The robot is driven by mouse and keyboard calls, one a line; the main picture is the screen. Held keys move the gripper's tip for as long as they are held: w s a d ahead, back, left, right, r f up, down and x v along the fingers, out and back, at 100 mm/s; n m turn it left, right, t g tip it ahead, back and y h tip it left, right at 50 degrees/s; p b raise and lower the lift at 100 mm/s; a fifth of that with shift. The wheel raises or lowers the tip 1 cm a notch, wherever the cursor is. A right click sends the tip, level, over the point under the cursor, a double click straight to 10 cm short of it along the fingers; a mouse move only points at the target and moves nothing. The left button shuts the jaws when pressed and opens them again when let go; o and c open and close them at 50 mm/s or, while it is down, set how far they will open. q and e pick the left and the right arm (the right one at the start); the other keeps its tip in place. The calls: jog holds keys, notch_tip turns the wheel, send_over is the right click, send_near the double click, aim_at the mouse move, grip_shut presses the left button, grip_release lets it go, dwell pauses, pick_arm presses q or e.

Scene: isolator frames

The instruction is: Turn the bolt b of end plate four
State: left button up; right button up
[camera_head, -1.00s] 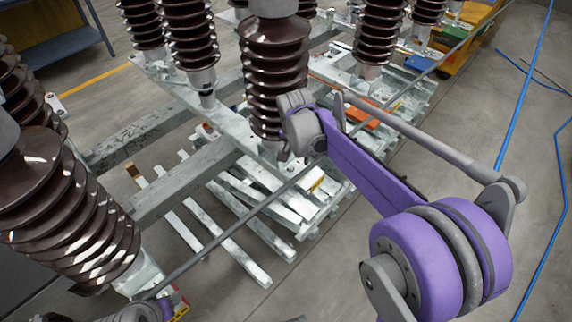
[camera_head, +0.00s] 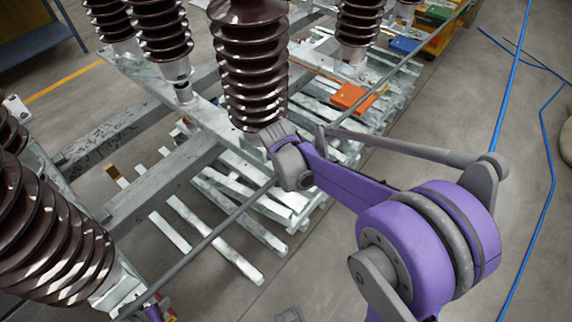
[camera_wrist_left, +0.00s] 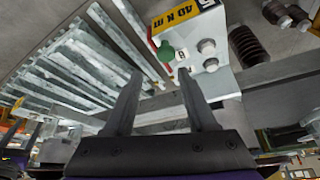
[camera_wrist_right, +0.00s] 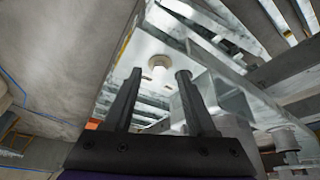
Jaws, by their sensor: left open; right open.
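In the right wrist view a pale round-based bolt (camera_wrist_right: 160,65) sits on a grey metal plate (camera_wrist_right: 150,45). My right gripper (camera_wrist_right: 159,74) is open, its fingers on either side of the bolt in the picture; contact cannot be told. My left gripper (camera_wrist_left: 160,75) is open and empty, pointing toward this plate.
Brown ribbed insulators (camera_head: 250,60) stand on a grey steel frame (camera_head: 150,190). A long thin rod (camera_head: 215,235) crosses in front. Metal slats (camera_head: 215,240) lie below, with an orange block (camera_head: 353,97) beyond. Blue cables (camera_head: 543,180) lie on clear floor at right.

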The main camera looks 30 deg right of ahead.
jog(key=shift+w+d+f, duration=0.15)
jog(key=shift+w+f, duration=0.05)
jog(key=shift+f, duration=0.4)
grip_shut()
